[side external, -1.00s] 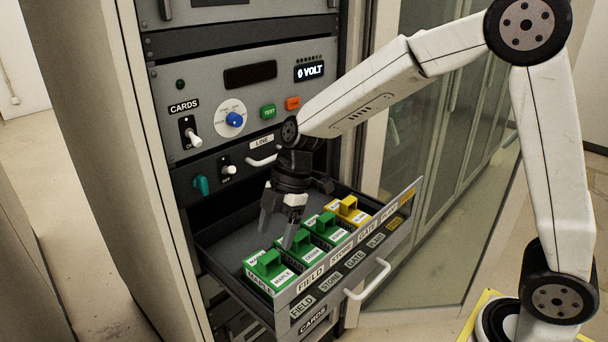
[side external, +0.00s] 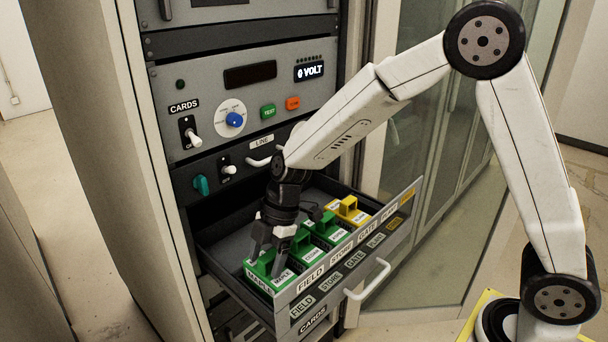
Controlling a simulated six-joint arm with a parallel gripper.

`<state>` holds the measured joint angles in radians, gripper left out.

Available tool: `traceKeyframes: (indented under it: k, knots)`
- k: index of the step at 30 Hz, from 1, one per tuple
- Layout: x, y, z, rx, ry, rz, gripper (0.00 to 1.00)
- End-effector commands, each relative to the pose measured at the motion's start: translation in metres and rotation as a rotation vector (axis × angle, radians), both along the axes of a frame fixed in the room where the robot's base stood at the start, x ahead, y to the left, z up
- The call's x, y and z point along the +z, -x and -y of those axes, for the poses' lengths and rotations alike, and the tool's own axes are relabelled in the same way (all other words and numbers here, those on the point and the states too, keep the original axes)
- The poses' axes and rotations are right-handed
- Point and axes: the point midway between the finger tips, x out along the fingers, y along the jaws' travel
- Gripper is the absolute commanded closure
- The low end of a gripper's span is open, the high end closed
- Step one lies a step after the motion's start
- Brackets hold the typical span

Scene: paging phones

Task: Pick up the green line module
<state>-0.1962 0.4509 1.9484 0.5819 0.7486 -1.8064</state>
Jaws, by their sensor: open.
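Three green modules and one yellow module (side external: 352,208) stand in a row along the front of an open drawer. The nearest green module (side external: 259,284), labelled MAPLE, is at the left end by the FIELD label. A middle green module (side external: 312,256) and another green one (side external: 331,236) follow to the right. My gripper (side external: 268,264) points down at the MAPLE module, its open fingers on either side of the module's raised handle. The fingers partly hide the handle, so contact cannot be told.
The drawer (side external: 226,247) is pulled out, with bare floor behind the modules. Its front carries a handle (side external: 367,282) and word labels. Above is a panel with switches, a blue knob (side external: 234,120) and a display reading 0 VOLT (side external: 310,71). A glass door stands right.

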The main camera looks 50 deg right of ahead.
Motion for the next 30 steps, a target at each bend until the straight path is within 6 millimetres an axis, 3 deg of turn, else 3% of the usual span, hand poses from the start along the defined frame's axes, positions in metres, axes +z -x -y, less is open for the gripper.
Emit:
traceKeyframes:
  k: [13,20,21,30]
  knots:
    - [0.0001,0.0002,0.0002,0.000,0.000,-0.001,0.24]
    - [0.0001,0.0001,0.0003,0.000,0.000,-0.001,0.97]
    - [0.0002,0.0001,0.0003,0.000,0.000,0.000,1.00]
    - [0.0002,0.0000,0.0003,0.000,0.000,0.000,1.00]
